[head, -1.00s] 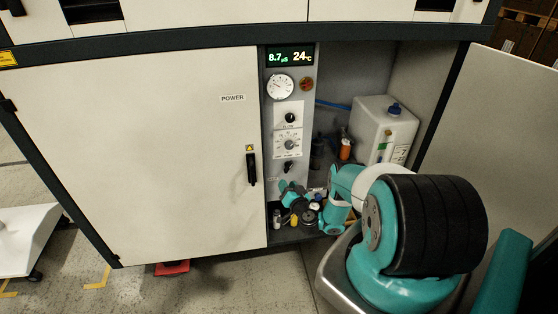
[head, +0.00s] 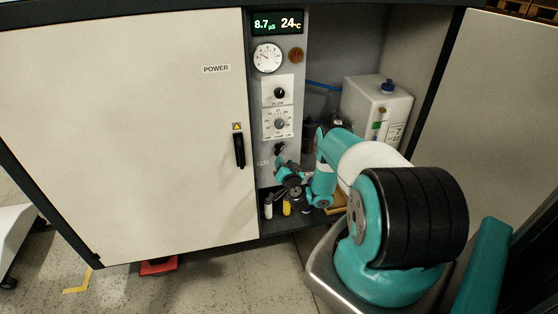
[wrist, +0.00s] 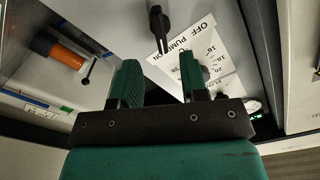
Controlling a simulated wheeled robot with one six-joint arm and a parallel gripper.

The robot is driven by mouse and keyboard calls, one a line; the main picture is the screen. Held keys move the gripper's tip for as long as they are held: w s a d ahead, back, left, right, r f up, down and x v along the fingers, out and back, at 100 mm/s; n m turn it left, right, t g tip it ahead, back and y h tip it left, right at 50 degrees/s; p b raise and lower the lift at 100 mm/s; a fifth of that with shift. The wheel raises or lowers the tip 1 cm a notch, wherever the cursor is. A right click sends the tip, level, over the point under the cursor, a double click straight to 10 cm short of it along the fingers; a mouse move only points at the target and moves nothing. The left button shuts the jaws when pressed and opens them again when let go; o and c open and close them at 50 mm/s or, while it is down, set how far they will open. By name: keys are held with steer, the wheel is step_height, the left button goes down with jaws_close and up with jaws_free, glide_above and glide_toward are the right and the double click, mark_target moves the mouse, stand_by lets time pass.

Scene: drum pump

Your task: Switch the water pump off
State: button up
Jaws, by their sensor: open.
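The pump switch (head: 279,148) is a black lever low on the grey control panel, under the dials. In the wrist view the lever (wrist: 158,28) shows at the top, just beyond my fingertips, above a white label (wrist: 200,50) reading OFF, PUMP and ON. The lever points down the picture toward the gap between my fingers. My gripper (wrist: 158,78) is open with nothing between its two green fingers. In the head view my gripper (head: 284,170) is just below the switch; contact cannot be told there.
The closed POWER door (head: 130,130) with its black handle (head: 239,150) is left of the panel. A white canister (head: 376,108) stands in the open bay at right. Small bottles, one yellow (head: 287,208), stand on the bay floor below. The open right door (head: 500,110) flanks my arm.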

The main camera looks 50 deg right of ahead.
mark_target(279, 152)
steer(key=b+x, duration=0.3)
steer(key=x, duration=0.2)
steer(key=shift+w+f, duration=0.15)
steer(key=shift+f, duration=0.05)
steer(key=shift+r+b+x, duration=0.1)
steer(key=shift+b+x, duration=0.3)
steer(key=shift+x, duration=0.45)
steer(key=shift+r+b+x, duration=0.15)
steer(key=shift+b+x, duration=0.2)
steer(key=shift+x, duration=0.5)
steer(key=shift+c, duration=0.4)
steer(key=c, duration=0.5)
